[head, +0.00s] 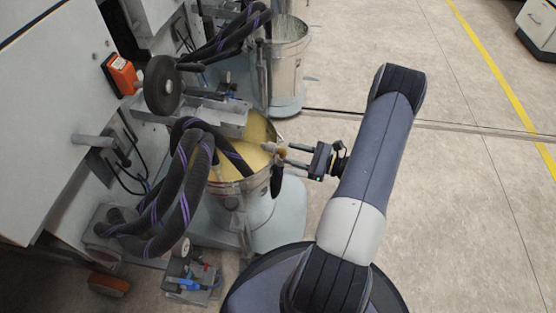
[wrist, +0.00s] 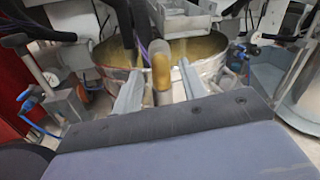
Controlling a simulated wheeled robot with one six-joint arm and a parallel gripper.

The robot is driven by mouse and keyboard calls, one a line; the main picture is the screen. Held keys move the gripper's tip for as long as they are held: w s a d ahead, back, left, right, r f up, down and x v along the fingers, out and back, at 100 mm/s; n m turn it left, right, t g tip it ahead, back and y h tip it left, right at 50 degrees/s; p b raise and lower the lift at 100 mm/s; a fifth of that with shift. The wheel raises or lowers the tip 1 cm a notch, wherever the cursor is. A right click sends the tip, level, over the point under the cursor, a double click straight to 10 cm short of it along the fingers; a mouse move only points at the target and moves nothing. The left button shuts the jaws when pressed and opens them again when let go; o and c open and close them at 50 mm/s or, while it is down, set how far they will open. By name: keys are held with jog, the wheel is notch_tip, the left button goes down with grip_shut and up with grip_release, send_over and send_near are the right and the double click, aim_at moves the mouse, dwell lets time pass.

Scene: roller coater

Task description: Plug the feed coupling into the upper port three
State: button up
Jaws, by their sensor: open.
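A brass-and-grey cylindrical piece, seemingly the feed coupling (wrist: 161,72), stands between my fingers in the wrist view. In the head view its pale tip (head: 269,148) shows over the rim of the near bucket. My gripper (head: 284,154) points left at that bucket; its two fingers are apart, one on each side of the piece. It also shows in the wrist view (wrist: 159,84). I cannot tell whether either finger touches the piece. I cannot make out upper port three in either view.
The near bucket (head: 241,200) holds yellow liquid. Thick black hoses with purple stripes (head: 190,190) loop beside it from the white machine (head: 50,110). A handwheel (head: 164,86) and a second bucket (head: 287,65) stand farther back. A small floor device (head: 192,280) sits at front. Floor on the right is clear.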

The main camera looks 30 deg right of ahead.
aim_at(279, 150)
jog(key=shift+b+x, duration=0.55)
jog(key=shift+x, duration=2.55)
grip_shut()
